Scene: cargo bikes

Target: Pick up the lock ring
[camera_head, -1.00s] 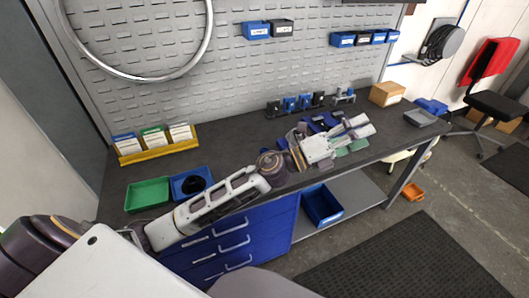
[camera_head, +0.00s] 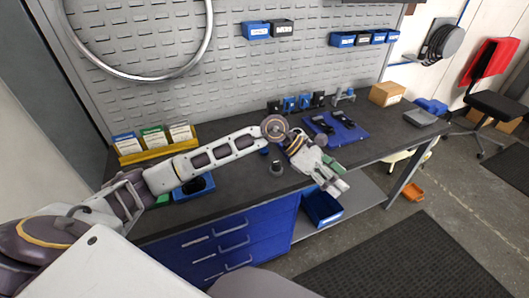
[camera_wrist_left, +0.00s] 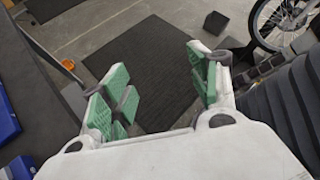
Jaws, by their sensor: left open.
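My left gripper (camera_head: 334,176) is open and empty, beyond the front edge of the dark workbench (camera_head: 235,185). In the left wrist view its green-padded fingers (camera_wrist_left: 157,95) are wide apart, with only floor and a dark mat between them. I cannot pick out the lock ring for certain. A small dark round part (camera_head: 277,168) stands on the bench near the wrist. A black round item (camera_head: 194,185) lies in a blue bin (camera_head: 180,196), partly hidden by my left arm. My right gripper is not in view.
A blue mat (camera_head: 352,134) with black tools lies right of my left wrist. Small blue and black holders (camera_head: 290,104) stand behind. A yellow rack (camera_head: 158,148) is at the left, a cardboard box (camera_head: 386,94) at the right.

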